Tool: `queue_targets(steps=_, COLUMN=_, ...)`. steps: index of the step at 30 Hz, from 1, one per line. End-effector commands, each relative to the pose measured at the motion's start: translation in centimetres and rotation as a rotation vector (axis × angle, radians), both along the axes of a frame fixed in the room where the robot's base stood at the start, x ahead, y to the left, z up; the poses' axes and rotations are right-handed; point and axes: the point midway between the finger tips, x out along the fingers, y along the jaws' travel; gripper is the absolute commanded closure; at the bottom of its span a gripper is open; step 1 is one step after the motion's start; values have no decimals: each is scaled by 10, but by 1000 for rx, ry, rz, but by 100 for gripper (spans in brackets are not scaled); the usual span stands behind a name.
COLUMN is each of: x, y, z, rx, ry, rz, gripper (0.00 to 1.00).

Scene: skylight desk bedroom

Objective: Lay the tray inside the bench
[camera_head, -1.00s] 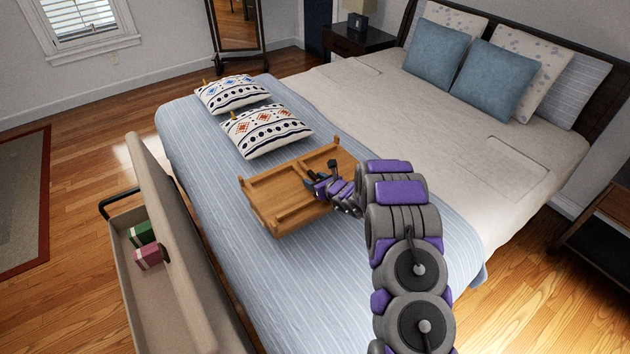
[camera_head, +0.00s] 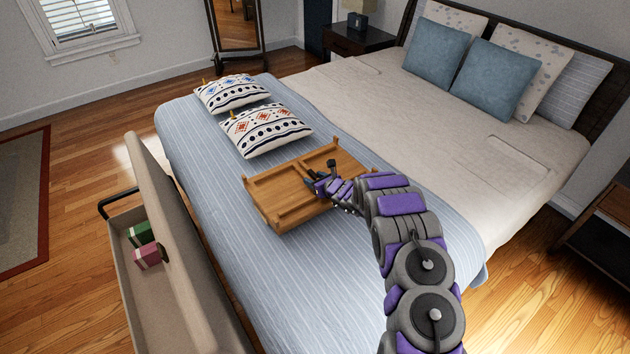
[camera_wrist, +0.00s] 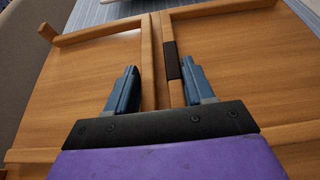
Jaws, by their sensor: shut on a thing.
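The wooden tray (camera_head: 275,195) is above or on the striped blanket near the foot of the bed, with its ribbed, legged side up. My gripper (camera_head: 325,178) is shut on it near its right side. In the wrist view my fingers (camera_wrist: 160,68) straddle a bar across the tray (camera_wrist: 90,85). Whether the tray touches the blanket is hard to tell. The bench (camera_head: 165,305) stands at the foot of the bed, left of the tray. Its lid (camera_head: 160,205) is raised upright between its open inside and the bed.
A green box (camera_head: 140,234) and a pink box (camera_head: 147,256) lie inside the bench, with bare floor nearer me. Two patterned pillows (camera_head: 265,130) lie on the bed just beyond the tray. The beige cover (camera_head: 410,125) to the right is clear.

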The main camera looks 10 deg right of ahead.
Motion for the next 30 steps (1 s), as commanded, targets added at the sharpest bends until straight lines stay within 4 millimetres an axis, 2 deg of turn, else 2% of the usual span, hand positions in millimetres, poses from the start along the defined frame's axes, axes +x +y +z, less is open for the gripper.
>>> queue_targets(steps=5, x=1, y=0, z=2, rx=0, ry=-3, rz=0, gripper=100)
queue_targets(steps=6, x=1, y=0, z=1, rx=0, ry=-1, rz=0, gripper=45)
queue_targets(steps=13, x=1, y=0, z=0, rx=-1, ry=1, rz=0, gripper=23)
queue_targets(steps=23, x=-1, y=-1, z=1, rx=-2, ry=2, rz=0, gripper=22)
queue_targets(steps=30, x=-17, y=-7, z=9, rx=-2, ry=2, rz=2, gripper=22)
